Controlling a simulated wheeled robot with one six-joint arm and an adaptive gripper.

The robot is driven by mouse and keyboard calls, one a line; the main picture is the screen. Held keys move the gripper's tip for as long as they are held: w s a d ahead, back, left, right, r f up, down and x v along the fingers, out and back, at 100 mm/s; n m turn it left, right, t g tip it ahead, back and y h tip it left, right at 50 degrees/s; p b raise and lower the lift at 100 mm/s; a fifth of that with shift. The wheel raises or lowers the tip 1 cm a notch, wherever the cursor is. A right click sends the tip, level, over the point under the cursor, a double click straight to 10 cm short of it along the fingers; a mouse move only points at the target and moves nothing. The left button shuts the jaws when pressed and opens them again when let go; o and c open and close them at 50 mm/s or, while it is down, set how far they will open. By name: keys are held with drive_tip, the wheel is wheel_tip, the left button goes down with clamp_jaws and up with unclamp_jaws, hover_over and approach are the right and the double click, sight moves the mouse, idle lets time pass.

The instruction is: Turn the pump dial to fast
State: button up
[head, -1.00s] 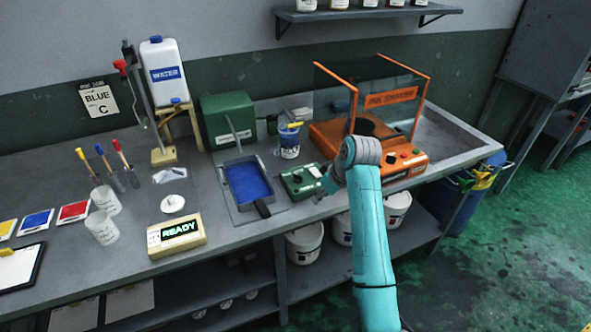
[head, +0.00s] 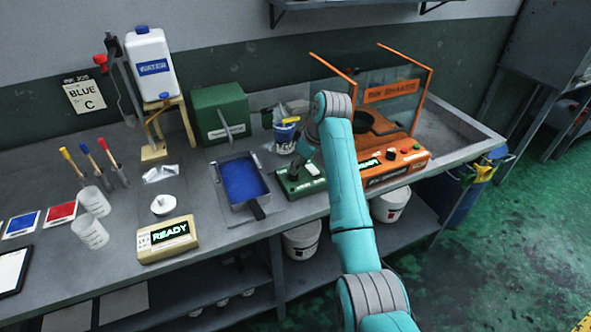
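The green control box (head: 312,185) sits on the bench between the blue tray and the orange ink shaker. It carries a small pale label or panel.
The blue tray (head: 244,183) with a black handle lies left of the box. A labelled tub (head: 285,135) stands behind it. The orange ink shaker (head: 405,165) is close on the right. A scale (head: 168,240) reads READY at the front left.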

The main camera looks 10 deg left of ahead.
drive_tip(key=shift+x, duration=1.65)
clamp_jaws()
